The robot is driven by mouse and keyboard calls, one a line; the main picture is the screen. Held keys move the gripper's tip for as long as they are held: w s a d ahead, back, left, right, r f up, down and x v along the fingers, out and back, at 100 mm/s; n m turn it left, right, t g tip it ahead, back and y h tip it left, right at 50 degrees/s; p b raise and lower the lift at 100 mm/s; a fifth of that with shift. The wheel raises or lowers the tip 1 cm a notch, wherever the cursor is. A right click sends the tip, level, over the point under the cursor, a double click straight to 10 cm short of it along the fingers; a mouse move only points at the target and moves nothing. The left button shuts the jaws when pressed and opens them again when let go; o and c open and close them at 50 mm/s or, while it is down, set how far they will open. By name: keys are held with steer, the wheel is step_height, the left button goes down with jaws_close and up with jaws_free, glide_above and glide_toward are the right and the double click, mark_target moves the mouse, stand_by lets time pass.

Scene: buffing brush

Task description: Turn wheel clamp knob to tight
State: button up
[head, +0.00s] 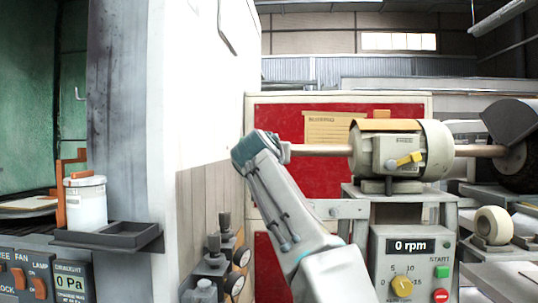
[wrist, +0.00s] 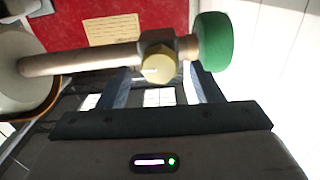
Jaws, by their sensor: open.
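The wheel clamp knob (wrist: 158,66) is a pale yellow round cap with a short white mark, on a collar of the shaft (wrist: 85,60) in the wrist view. The green wheel (wrist: 215,42) sits at the shaft's end, to the right of the knob. My gripper (wrist: 161,84) is open and empty. Its two fingers stand apart, left and right of the knob in the picture, with their tips partly hidden behind the shaft and wheel. In the head view my gripper (head: 262,147) is at the left end of the shaft (head: 320,150); the knob is hidden there.
The motor (head: 436,150) with a yellow lever stands on a grey cabinet with a speed dial (head: 402,286) and "0 rpm" display (head: 410,246). A white wall (head: 190,90) is close on the left. A red panel (head: 340,180) lies behind the shaft.

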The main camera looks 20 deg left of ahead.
steer(key=b+v, duration=0.4)
steer(key=v, duration=0.8)
steer(key=shift+s+b, duration=0.35)
steer(key=shift+d, duration=0.1)
steer(key=w+d+f+g+h+p, duration=0.1)
steer(key=d+f+g+h+p, duration=0.2)
steer(key=d+p, duration=0.8)
steer(key=w+d+f+g+h+p, duration=0.15)
steer(key=d+g+p, duration=0.25)
steer(key=d+p, duration=0.65)
steer(key=s+d+f+m+g+p, duration=0.1)
steer(key=s+d+f+g+p, duration=0.1)
steer(key=s+d+p, duration=0.3)
steer(key=s+d+f+m+g+p, duration=0.1)
steer(key=s+d+f+g+p, duration=0.2)
steer(key=s, duration=0.8)
steer(key=s+d+f+g+p, duration=0.2)
steer(key=s+d+f+p, duration=0.2)
steer(key=s+d+p, duration=0.3)
steer(key=shift+s+m+g+p, duration=0.3)
steer(key=shift+s+m+p, duration=0.15)
steer(key=shift+p, duration=0.75)
steer(key=shift+d+r, duration=0.1)
